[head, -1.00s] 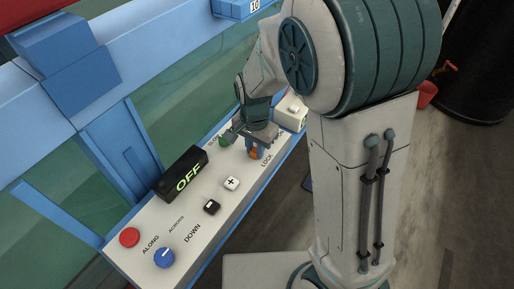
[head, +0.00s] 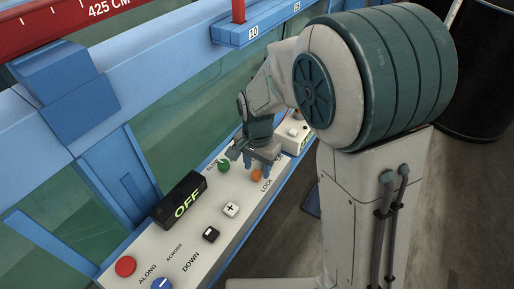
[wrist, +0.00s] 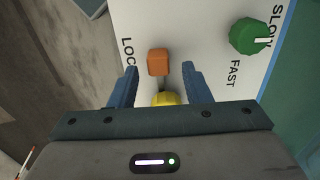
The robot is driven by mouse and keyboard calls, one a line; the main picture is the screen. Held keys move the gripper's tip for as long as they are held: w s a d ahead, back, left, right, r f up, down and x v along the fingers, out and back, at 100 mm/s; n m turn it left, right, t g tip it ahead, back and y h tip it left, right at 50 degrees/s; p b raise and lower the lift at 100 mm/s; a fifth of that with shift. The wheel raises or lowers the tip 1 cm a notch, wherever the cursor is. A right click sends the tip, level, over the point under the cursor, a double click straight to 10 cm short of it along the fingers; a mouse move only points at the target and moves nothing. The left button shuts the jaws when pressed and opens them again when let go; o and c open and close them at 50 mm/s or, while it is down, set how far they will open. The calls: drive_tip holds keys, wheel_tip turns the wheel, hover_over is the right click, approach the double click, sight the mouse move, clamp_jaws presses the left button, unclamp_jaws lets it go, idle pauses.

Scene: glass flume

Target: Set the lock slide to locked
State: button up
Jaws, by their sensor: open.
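The lock slide's orange knob (wrist: 158,62) stands on the white control panel beside lettering that begins "LOC". In the head view the orange knob (head: 257,174) shows just below my gripper (head: 262,152). In the wrist view my gripper (wrist: 159,82) is open, with one blue finger on each side of the line to the knob. The knob lies a little beyond the fingertips, apart from both. A yellow part (wrist: 165,99) shows between the fingers near the palm; I cannot tell what it is. The slide's track and end marks are not clear.
A green SLOW/FAST dial (wrist: 249,36) sits close by on the panel. A black OFF display (head: 180,200), a white plus button (head: 230,209), a black-and-white button (head: 211,234), a red button (head: 125,266) and a blue dial (head: 162,284) line the panel. Blue flume framing rises behind.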

sight(258, 171)
wheel_tip(258, 171, up, 12)
drive_tip(key=shift+r+b, duration=0.2)
drive_tip(key=shift+b, duration=0.1)
idle(0.3)
drive_tip(key=s+d+f+n+t, duration=0.1)
drive_tip(key=s+d+n+t, duration=0.2)
drive_tip(key=s+d, duration=1.1)
drive_tip(key=n, duration=0.3)
drive_tip(key=shift+d+n, duration=0.15)
drive_tip(key=shift+n, duration=0.25)
idle(2.0)
